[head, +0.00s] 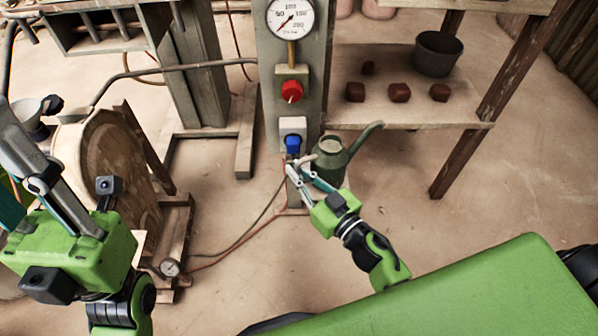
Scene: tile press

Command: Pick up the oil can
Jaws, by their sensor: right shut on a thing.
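The oil can (333,157) is a dark green can with a long spout rising to the right. It stands upright by the foot of the grey post, or is held just there; I cannot tell whether it touches the floor. My right gripper (300,172) reaches up to the can's left side and is shut on it, apparently at the pale handle.
The grey post (268,75) carries a pressure gauge (290,17), a red knob (291,91) and a blue knob (293,144). A low shelf (390,113) at right holds a dark bucket (437,54) and several brown blocks. A wooden wheel (105,170) stands at left. Hoses cross the floor.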

